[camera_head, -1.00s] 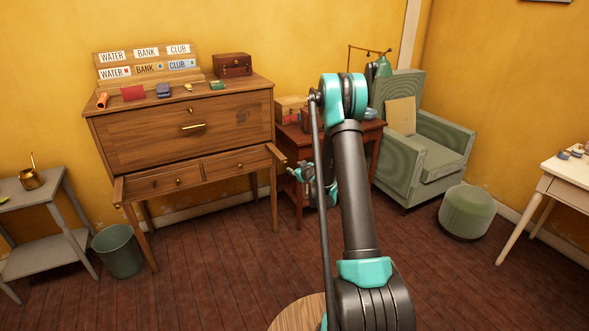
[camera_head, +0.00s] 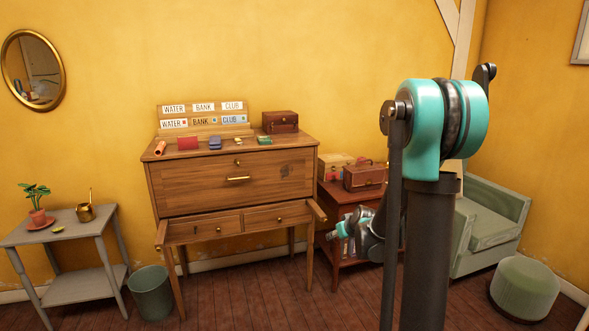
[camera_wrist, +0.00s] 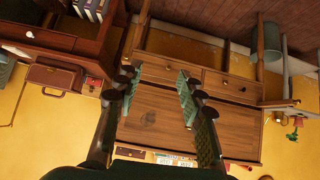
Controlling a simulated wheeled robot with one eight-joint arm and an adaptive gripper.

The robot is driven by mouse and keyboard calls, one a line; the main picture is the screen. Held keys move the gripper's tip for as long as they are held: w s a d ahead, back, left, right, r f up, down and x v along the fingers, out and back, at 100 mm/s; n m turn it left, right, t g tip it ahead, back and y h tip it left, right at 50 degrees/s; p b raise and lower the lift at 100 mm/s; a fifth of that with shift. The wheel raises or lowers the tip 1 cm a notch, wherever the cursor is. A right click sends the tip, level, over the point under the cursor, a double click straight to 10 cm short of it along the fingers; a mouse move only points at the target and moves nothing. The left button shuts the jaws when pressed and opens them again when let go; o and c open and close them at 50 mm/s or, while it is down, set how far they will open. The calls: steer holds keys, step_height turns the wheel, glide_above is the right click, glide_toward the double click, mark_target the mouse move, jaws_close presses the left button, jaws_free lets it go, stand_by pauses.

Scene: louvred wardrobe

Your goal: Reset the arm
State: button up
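My arm stands at the right in the head view, with its elbow high. My gripper (camera_head: 346,232) hangs beside the arm, in front of the small red-brown side table. In the wrist view my gripper (camera_wrist: 158,86) has its two fingers apart with nothing held between them. The wooden bureau (camera_head: 232,188) lies beyond the fingers, apart from them. The wrist view is upside down and shows the bureau front (camera_wrist: 155,122) past the fingers.
A side table (camera_head: 345,195) with a brown case (camera_head: 364,178) stands right of the bureau. A green armchair (camera_head: 490,225) and pouf (camera_head: 524,288) are at the right. A grey table (camera_head: 62,235) and bin (camera_head: 151,293) are at the left. Wood floor lies in front.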

steer(key=s+d+f+m+g+h, duration=0.1)
steer(key=s+m+g, duration=0.1)
steer(key=s, duration=1.3)
steer(key=s+d+f+m+g+h, duration=0.1)
steer(key=s+d+g, duration=0.1)
steer(key=s, duration=1.4)
steer(key=shift+s+d+f+m+g+h, duration=0.15)
steer(key=shift+s+f+m+g+h, duration=0.15)
steer(key=shift+f+m+g, duration=0.1)
steer(key=shift+c, duration=0.4)
